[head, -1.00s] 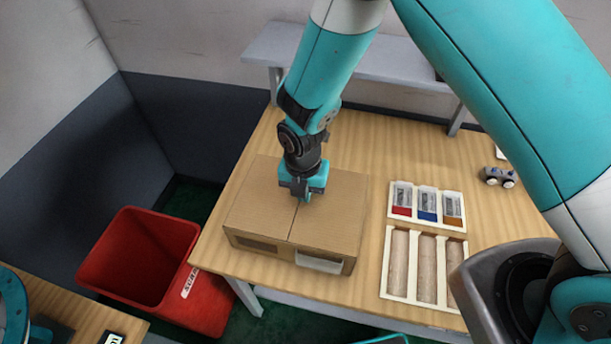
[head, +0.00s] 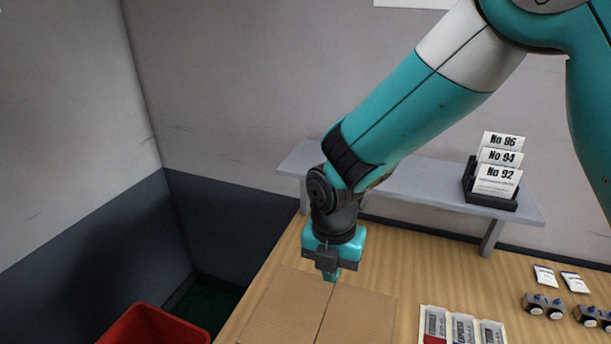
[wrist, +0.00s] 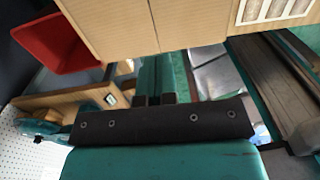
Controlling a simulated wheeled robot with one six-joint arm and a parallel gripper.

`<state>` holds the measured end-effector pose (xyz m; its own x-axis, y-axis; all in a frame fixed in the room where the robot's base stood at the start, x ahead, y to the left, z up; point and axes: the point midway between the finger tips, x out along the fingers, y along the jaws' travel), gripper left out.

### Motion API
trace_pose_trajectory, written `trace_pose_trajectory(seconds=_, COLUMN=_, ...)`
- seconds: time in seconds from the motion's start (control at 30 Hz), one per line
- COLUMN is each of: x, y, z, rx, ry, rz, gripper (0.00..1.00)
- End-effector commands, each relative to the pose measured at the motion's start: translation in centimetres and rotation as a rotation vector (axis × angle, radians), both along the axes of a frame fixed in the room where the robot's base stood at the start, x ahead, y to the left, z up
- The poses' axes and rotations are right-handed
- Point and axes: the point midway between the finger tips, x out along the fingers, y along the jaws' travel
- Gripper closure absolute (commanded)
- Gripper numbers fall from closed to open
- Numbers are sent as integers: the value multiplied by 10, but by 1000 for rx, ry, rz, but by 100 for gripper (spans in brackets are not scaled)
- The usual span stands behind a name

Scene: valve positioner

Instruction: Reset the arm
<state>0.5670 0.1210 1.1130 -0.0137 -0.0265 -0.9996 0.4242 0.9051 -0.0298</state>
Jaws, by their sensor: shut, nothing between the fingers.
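My gripper (head: 329,273) is shut and empty in the head view. It points down above the far part of the closed cardboard box (head: 345,316) on the wooden table. In the wrist view the shut fingers (wrist: 155,99) show in front of the dark bracket, and the cardboard box (wrist: 115,25) is at the top. My arm reaches in from the upper right of the head view, bent at the elbow.
A grey shelf (head: 420,185) behind the table bears a black holder with numbered cards (head: 495,175). A tray with small packets (head: 463,328) and several small wheeled parts (head: 545,306) are at the right. A red bin (head: 155,325) stands at lower left.

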Motion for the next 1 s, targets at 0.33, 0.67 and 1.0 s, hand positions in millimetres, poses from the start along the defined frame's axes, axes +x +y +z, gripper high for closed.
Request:
trace_pose_trajectory(seconds=0.33, x=-46, y=-34, z=59, rx=146, ry=52, rz=-784, gripper=100)
trace_pose_trajectory(seconds=0.67, x=-134, y=-68, z=99, rx=231, ry=248, rz=-1739, gripper=100)
trace_pose_trajectory(seconds=1.0, x=-168, y=-76, z=105, rx=222, ry=345, rz=-2067, gripper=100)
